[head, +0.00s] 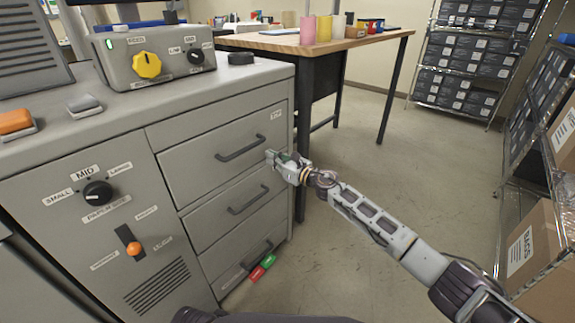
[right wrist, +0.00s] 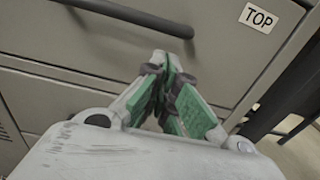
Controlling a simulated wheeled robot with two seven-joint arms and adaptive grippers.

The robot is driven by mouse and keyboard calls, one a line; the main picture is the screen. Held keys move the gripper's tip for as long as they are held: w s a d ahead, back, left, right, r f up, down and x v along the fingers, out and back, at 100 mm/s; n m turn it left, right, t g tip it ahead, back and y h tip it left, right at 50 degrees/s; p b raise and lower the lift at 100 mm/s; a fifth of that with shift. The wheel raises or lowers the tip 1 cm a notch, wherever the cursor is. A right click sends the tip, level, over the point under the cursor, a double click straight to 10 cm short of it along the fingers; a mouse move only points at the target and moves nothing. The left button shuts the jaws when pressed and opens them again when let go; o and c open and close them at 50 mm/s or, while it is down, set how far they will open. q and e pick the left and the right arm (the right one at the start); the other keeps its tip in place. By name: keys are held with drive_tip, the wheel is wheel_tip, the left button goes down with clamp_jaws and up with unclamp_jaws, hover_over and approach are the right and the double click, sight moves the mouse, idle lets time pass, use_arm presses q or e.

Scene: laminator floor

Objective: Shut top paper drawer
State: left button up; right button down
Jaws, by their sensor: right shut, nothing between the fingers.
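The top paper drawer (head: 205,172) is the uppermost grey drawer of the cabinet, with a dark bar handle (head: 240,148) and a "TOP" label near its right end. Its front looks about flush with the cabinet; I cannot tell whether a small gap remains. The label (right wrist: 258,17) and handle (right wrist: 130,12) also show in the right wrist view. My right gripper (head: 271,157) is shut and empty, at the lower right part of the drawer front, right of and below the handle. Its green-padded fingertips (right wrist: 168,62) are close to the front; contact is unclear. My left gripper is out of view.
Two more drawers (head: 232,215) lie below. A control box with a yellow knob (head: 147,65) stands on the cabinet top. A wooden table (head: 290,42) is behind. Shelves and cardboard boxes (head: 535,250) stand at right. The floor between is clear.

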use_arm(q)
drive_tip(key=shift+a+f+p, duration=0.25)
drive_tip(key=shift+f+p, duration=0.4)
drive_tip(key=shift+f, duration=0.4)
use_arm(e)
drive_tip(key=v, duration=0.6)
drive_tip(key=shift+s+d, duration=0.2)
drive_tip(key=shift+d, duration=0.1)
